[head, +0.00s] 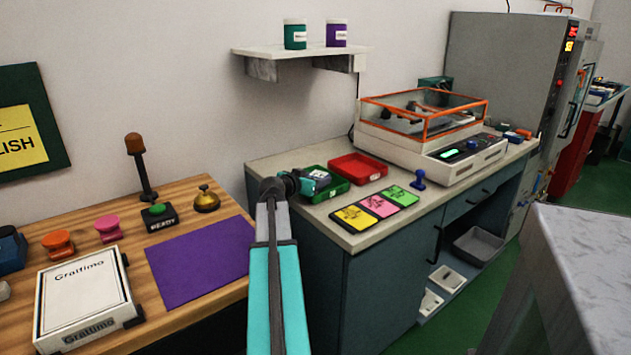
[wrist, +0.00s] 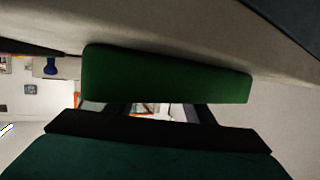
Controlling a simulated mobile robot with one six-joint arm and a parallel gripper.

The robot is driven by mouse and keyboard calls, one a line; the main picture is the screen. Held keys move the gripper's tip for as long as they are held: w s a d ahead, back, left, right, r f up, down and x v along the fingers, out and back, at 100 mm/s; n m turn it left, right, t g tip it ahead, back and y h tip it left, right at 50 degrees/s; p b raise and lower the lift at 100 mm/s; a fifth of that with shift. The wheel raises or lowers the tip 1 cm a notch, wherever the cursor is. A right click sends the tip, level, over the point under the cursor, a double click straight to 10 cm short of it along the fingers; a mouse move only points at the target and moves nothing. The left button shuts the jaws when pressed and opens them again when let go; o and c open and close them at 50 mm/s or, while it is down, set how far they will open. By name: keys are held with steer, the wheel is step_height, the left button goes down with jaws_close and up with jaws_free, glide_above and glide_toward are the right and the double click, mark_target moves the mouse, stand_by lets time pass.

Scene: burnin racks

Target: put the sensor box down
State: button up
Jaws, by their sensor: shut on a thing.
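My gripper (head: 299,182) is at the left front of the bench, over the near side of the green tray (head: 335,189). It is shut on a small dark teal and grey box, the sensor box (head: 320,176), which appears at or just above the tray; I cannot tell whether it touches the tray floor. In the wrist view a dark teal face (wrist: 150,160) with a black edge fills the bottom, likely the held box. A bright green wall of the tray (wrist: 165,75) shows beyond it. The fingertips are hard to make out there.
A red tray (head: 357,169) sits beside the green one. Yellow, pink and green cards (head: 376,206) lie in front, with a blue knob-shaped thing (head: 418,180) near them. An orange-framed machine (head: 425,130) stands right. A wooden table (head: 190,200) with a purple mat is at left.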

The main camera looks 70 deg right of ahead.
steer(key=shift+f+b, duration=0.25)
steer(key=shift+b, duration=0.05)
steer(key=o, duration=1)
steer(key=shift+a+r+p, duration=0.1)
steer(key=shift+r+p, duration=0.15)
steer(key=shift+p, duration=0.15)
steer(key=v, duration=1.1)
steer(key=shift+a+r, duration=0.1)
steer(key=shift+a, duration=0.25)
steer(key=shift+w, duration=0.1)
